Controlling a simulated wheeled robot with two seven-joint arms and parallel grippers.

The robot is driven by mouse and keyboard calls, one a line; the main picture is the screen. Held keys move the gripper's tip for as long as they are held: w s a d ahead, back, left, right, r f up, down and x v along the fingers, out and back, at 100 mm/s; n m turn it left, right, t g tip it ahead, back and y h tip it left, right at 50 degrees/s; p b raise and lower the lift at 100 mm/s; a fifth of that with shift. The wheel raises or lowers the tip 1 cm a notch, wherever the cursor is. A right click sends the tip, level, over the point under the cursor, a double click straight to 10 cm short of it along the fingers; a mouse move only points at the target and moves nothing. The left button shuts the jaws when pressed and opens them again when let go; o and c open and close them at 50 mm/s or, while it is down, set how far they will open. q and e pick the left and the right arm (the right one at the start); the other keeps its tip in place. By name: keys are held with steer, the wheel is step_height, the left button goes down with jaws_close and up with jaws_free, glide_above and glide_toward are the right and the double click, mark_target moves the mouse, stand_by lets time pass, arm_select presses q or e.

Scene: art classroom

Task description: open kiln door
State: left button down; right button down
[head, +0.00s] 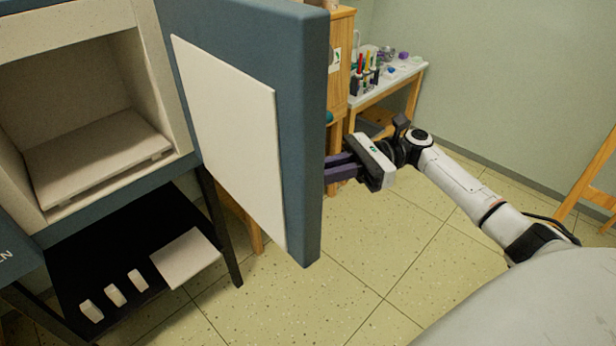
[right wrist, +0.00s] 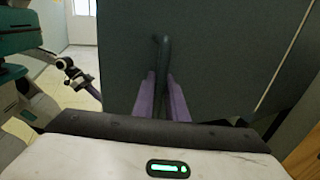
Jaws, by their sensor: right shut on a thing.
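The kiln (head: 25,35) stands at the left of the head view with its pale chamber and a shelf inside in plain sight. Its blue-grey door (head: 305,130), with a white inner panel (head: 235,130), is swung wide open to the right. My right gripper (head: 332,168) is at the outer side of the door; its fingertips are hidden behind the door's edge. In the right wrist view its purple fingers (right wrist: 164,98) are shut on a dark door handle (right wrist: 163,60). My left gripper is not in the head view.
Below the kiln is a black shelf (head: 90,250) with small white blocks and a white slab (head: 186,258). A table (head: 410,72) with tools stands at the back beside a wooden cabinet (head: 340,60). An easel leg (head: 585,175) is at the right. Floor between is clear.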

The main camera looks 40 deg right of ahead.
steer(key=c, duration=2)
jaws_free()
steer(key=shift+w, duration=0.1)
steer(key=shift+c, duration=0.2)
steer(key=b+v, duration=0.1)
steer(key=v, duration=0.9)
